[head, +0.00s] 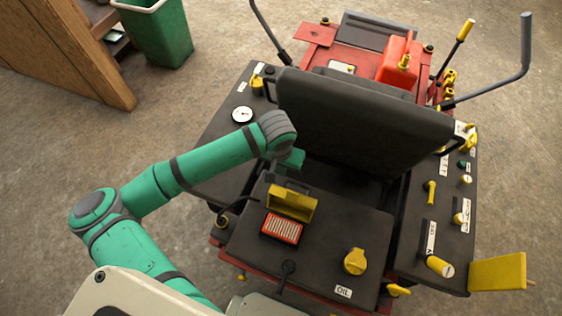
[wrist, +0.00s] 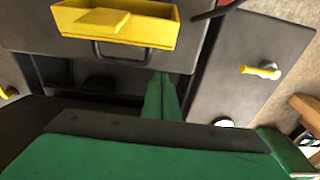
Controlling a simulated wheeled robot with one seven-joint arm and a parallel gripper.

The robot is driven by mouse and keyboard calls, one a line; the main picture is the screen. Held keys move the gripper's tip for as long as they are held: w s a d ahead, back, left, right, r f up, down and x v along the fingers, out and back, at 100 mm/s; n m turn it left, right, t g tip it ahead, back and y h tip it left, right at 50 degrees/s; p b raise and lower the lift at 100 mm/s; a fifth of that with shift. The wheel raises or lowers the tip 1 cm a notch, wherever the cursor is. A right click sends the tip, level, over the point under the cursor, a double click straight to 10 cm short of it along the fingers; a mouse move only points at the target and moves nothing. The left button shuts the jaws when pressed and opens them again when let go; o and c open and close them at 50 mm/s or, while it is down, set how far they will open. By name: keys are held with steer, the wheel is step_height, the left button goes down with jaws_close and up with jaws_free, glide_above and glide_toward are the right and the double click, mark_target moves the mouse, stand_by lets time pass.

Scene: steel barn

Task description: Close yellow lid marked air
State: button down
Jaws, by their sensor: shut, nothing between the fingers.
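The yellow lid (head: 292,203) stands open, tilted up at the back edge of a red, slatted filter opening (head: 281,229) on the dark front deck. No air marking is readable on it. In the wrist view the yellow lid (wrist: 150,32) fills the upper left as a shallow tray. My gripper (head: 292,160) is shut and empty, just behind the lid in the head view, partly hidden by my wrist. In the wrist view its green fingers (wrist: 161,85) are together, below the lid and apart from it.
A black handle (wrist: 120,55) lies between lid and fingers in the wrist view. The large black seat back (head: 362,120) rises close behind my gripper. A yellow knob (head: 355,262) with an oil label stands to the right on the deck. Open floor lies left.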

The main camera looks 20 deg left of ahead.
steer(key=shift+s+r, duration=0.3)
steer(key=shift+s, duration=0.65)
steer(key=shift+s+r, duration=0.3)
steer(key=shift+s, duration=0.65)
